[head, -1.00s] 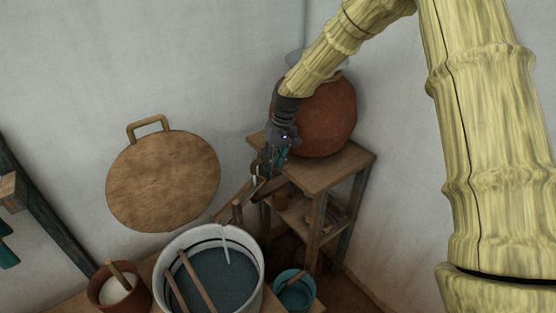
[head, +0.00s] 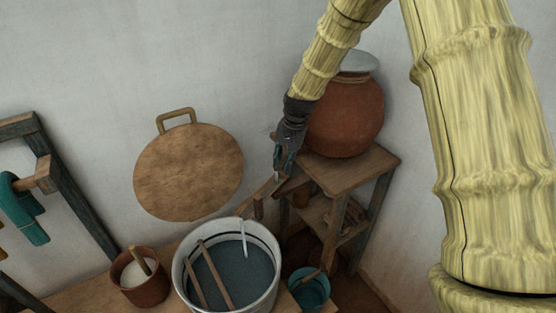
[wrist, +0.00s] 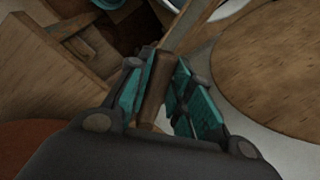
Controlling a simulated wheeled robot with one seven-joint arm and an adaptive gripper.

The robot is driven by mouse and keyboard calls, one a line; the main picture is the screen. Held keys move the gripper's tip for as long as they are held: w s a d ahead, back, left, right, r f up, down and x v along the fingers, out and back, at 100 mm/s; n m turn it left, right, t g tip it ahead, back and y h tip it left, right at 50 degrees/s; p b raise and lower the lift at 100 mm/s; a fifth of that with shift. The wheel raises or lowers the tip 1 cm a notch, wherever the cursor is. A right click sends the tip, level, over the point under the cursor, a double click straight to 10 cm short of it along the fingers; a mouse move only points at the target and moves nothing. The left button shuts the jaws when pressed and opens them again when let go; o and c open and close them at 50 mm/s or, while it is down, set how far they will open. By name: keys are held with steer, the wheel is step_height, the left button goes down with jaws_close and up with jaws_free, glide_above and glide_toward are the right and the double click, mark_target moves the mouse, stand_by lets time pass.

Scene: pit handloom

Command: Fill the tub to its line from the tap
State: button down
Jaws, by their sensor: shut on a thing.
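The white tub (head: 276,259) stands at the bottom middle of the head view, with dark bluish water (head: 248,272) inside. A dark line (head: 262,238) runs round its inner wall just under the rim; the water surface looks below it. A pale stream (head: 244,240) falls into the tub at the end of the wooden spout (head: 264,188). My gripper (head: 279,176) is at the upper end of the spout, beside the clay jar (head: 345,115). In the wrist view, my gripper (wrist: 158,70) is shut on a brown wooden tap handle (wrist: 154,92). The tub is mostly cut off there.
Two wooden sticks (head: 215,275) lean in the tub. A brown pot (head: 145,290) with white contents stands left of it, a teal bowl (head: 311,292) right. A wooden stand (head: 345,180) bears the jar. A round wooden lid (head: 188,172) is against the wall.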

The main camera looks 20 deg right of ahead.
stand_by(0.3)
steer(key=c, duration=1.3)
jaws_free()
steer(key=shift+w+f, duration=0.1)
steer(key=shift+w, duration=0.05)
steer(key=r, duration=0.4)
steer(key=s+d+r, duration=0.1)
steer(key=r, duration=0.3)
steer(key=d+r, duration=0.1)
steer(key=r, duration=0.2)
steer(key=shift+s+r, duration=0.2)
steer(key=shift+r, duration=0.2)
